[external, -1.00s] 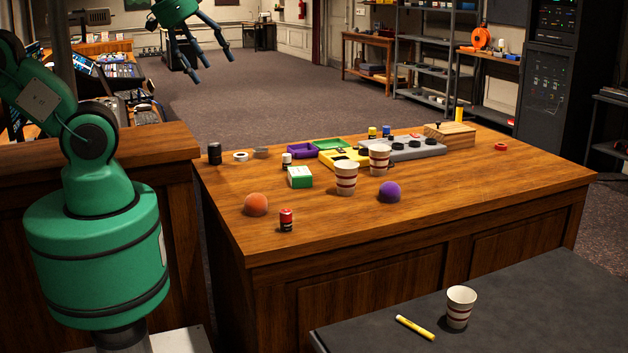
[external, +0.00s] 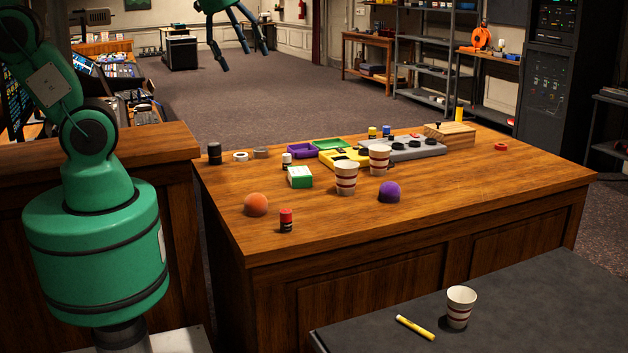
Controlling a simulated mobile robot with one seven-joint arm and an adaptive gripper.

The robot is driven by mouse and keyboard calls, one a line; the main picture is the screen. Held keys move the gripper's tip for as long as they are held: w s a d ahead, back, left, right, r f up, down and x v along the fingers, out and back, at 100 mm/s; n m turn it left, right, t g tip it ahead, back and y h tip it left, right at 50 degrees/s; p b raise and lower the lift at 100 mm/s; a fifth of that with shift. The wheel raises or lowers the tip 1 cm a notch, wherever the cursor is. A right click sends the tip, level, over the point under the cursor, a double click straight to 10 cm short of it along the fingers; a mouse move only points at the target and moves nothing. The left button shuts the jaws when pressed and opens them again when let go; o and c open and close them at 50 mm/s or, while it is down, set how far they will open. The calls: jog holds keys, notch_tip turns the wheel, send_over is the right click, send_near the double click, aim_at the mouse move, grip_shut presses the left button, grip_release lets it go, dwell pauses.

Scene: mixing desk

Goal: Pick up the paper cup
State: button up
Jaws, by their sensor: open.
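Three white paper cups with red bands show in the external view. One paper cup (external: 346,178) stands upright on the wooden desk near its middle. A second paper cup (external: 379,159) stands just behind it to the right. A third paper cup (external: 460,307) stands on the dark table at the lower right. My gripper (external: 243,60) is at the top of the picture, open and empty, high above and apart from the cups. Its upper part is cut off by the picture's edge.
A yellow marker (external: 415,327) lies beside the third cup. The desk's right side is mostly clear.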

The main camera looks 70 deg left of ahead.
jog(key=w+a+f+m+g+p, duration=0.15)
jog(key=w+m, duration=0.25)
jog(key=w, duration=0.6)
jog(key=m+g+p, duration=0.2)
jog(key=m+g, duration=0.1)
jog(key=m, duration=0.9)
send_over(346, 165)
jog(key=s+d, duration=0.1)
jog(key=d, duration=0.2)
notch_tip(346, 165, down, 22)
jog(key=shift+s+a, duration=0.1)
jog(key=shift+s, duration=0.05)
notch_tip(346, 165, down, 8)
jog(key=shift+f+b, duration=0.25)
jog(key=shift+b, duration=0.15)
jog(key=shift+f, duration=0.1)
jog(key=shift+s+f+b, duration=0.1)
jog(key=shift+f+b, duration=0.4)
jog(key=shift+f, duration=2)
